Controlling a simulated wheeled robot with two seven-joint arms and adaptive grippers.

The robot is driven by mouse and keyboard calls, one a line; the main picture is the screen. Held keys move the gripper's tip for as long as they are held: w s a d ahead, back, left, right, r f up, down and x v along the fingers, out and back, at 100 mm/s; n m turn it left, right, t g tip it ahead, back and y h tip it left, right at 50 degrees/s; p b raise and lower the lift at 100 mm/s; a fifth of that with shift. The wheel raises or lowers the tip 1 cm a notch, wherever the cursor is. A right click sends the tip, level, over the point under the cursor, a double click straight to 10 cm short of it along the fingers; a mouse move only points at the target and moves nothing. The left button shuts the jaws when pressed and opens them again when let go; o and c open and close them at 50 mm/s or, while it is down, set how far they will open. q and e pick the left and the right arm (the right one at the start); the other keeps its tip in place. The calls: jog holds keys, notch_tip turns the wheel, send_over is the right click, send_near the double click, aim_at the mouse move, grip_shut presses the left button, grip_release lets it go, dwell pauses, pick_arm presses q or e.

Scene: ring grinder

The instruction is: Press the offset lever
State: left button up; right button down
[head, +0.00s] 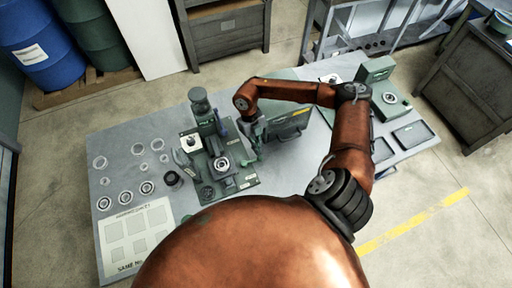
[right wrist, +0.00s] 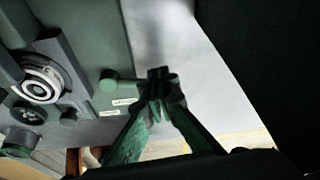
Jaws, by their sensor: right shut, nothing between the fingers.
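The green ring grinder (head: 222,160) stands on the grey table, left of my right arm. In the right wrist view its green plate (right wrist: 88,30) fills the upper left, with a round ring seat (right wrist: 40,84). A green round knob (right wrist: 108,80) sticks out near the plate's edge, beside small white labels. I cannot tell for sure which part is the offset lever. My right gripper (head: 257,153) is just right of the grinder, pointing down. My left gripper is out of view.
The grey table (head: 115,178) holds several rings at the left and a printed sheet (head: 135,232) at the front left. A second green device (head: 385,98) and dark trays (head: 412,134) are at the right.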

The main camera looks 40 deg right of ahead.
aim_at(262, 158)
jog(key=shift+s, duration=0.85)
jog(key=shift+s+a, duration=0.25)
jog(key=shift+s, duration=0.4)
jog(key=v, duration=1.2)
